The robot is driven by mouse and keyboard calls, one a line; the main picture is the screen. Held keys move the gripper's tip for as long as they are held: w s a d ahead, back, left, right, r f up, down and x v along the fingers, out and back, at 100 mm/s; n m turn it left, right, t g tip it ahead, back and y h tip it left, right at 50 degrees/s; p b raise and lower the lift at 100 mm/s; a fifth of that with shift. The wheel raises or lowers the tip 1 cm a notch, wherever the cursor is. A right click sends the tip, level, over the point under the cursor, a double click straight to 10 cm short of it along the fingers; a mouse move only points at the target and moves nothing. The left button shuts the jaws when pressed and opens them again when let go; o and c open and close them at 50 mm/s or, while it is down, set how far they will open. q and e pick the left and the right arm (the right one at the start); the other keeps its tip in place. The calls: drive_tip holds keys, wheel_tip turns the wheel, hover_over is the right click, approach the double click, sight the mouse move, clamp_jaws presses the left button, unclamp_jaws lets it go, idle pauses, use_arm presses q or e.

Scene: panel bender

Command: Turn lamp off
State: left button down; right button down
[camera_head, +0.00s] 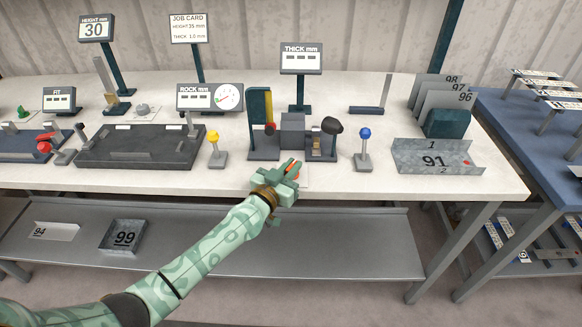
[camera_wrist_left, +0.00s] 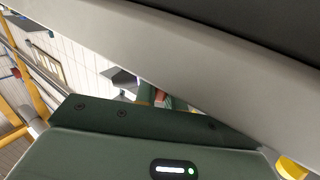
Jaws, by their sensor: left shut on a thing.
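My left gripper (camera_head: 291,173) is at the front edge of the white bench (camera_head: 340,185), just in front of the thickness gauge block (camera_head: 293,130). It is shut on a small orange-red piece (camera_head: 293,167), mostly hidden by the fingers. In the left wrist view a reddish spot (camera_wrist_left: 165,101) shows between green parts. A large grey surface cuts across that view and hides much of the jaws. No thing is clearly marked as the lamp. A yellow ball on a post (camera_head: 214,136) and a blue ball on a post (camera_head: 365,134) stand either side of the block. My right gripper is not in view.
A dark flat plate (camera_head: 140,155) lies left of the yellow post. A grey tray marked 91 (camera_head: 437,152) is at the bench's right end. Display signs (camera_head: 302,58) stand behind. A lower shelf (camera_head: 330,255) holds trays marked 94 and 99 (camera_head: 124,250).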

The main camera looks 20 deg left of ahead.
use_arm(q)
drive_tip(key=shift+d+r+n+y+p, duration=0.15)
drive_tip(key=shift+n+y+p, duration=0.35)
drive_tip(key=shift+y+p, duration=0.3)
drive_tip(key=shift+r+n+y+p, duration=0.15)
drive_tip(key=shift+n+y+p, duration=0.4)
drive_tip(key=shift+p, duration=0.3)
drive_tip(key=shift+f+n+y+p, duration=0.15)
drive_tip(key=shift+n+y+p, duration=0.5)
drive_tip(key=shift+y, duration=0.5)
drive_tip(key=shift+n+y+p, duration=0.3)
drive_tip(key=shift+n+y, duration=0.2)
drive_tip(key=shift+y, duration=0.4)
drive_tip(key=shift+f+n+y, duration=0.15)
drive_tip(key=shift+n+y, duration=0.45)
drive_tip(key=shift+y, duration=0.3)
drive_tip(key=c, duration=1.5)
unclamp_jaws()
